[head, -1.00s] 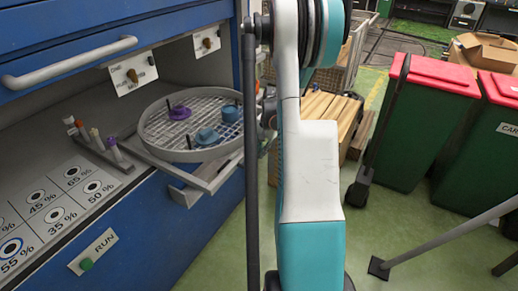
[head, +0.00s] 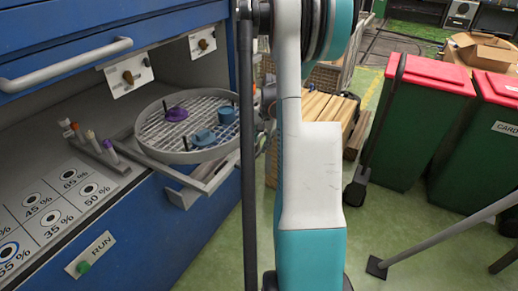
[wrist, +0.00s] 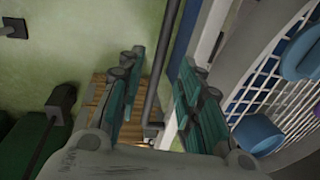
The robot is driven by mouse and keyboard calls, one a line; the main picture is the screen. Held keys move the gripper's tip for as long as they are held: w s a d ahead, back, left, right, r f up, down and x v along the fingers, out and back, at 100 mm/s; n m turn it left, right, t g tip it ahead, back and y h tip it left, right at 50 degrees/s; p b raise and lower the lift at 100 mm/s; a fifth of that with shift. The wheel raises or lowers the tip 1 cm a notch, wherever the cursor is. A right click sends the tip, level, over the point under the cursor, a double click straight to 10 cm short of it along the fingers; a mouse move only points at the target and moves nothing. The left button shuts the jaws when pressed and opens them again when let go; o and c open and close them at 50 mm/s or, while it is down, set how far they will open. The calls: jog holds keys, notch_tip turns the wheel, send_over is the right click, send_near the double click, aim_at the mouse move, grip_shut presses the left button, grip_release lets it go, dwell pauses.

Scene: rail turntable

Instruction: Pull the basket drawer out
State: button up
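The basket drawer is a round wire basket (head: 146,142) on a grey sliding frame (head: 222,178) that juts partly out of the blue cabinet. Purple and blue pieces sit in the basket. In the wrist view the basket (wrist: 240,98) is at the right with blue pieces in it. My gripper (wrist: 160,88) is open there, its two green-padded fingers apart. A dark grey bar (wrist: 167,65), which looks like the drawer's handle, runs between the fingers. I cannot tell whether either finger touches it.
A blue cabinet (head: 140,230) with a RUN button plate (head: 90,255) stands at the left. Stacked wood (head: 325,108) is behind my arm. Green bins with red lids (head: 412,125) stand at the right.

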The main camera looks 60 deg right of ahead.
notch_tip(320, 180, up, 7)
jog(key=s, duration=0.1)
jog(key=shift+s, duration=0.2)
dwell(0.5)
